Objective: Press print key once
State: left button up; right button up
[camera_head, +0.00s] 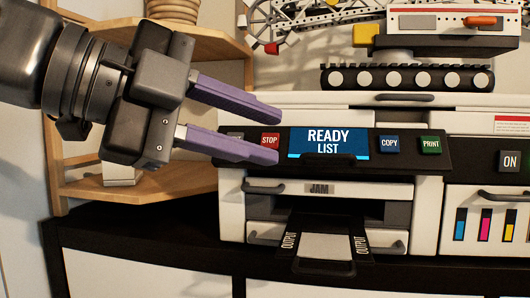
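The green PRINT key (430,146) is at the right end of the printer's dark control panel (366,147). The blue COPY key (389,145) is to its left, and the red STOP key (270,141) is near the panel's left end. The screen (328,142) reads "READY LIST". My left gripper (280,138) comes in from the left, with two purple fingers spread apart and nothing between them. Its fingertips are near the STOP key, well left of the PRINT key. The lower finger overlaps the panel's left part; I cannot tell whether it touches. My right gripper is not in view.
The output tray (324,247) juts out below a slot marked JAM. An ON key (509,161) and ink level bars are at the right. A model with a dark track (407,79) stands on top of the printer. A wooden shelf (185,190) is at the left.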

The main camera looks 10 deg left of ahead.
aim_at(430, 145)
jog(key=k, duration=1)
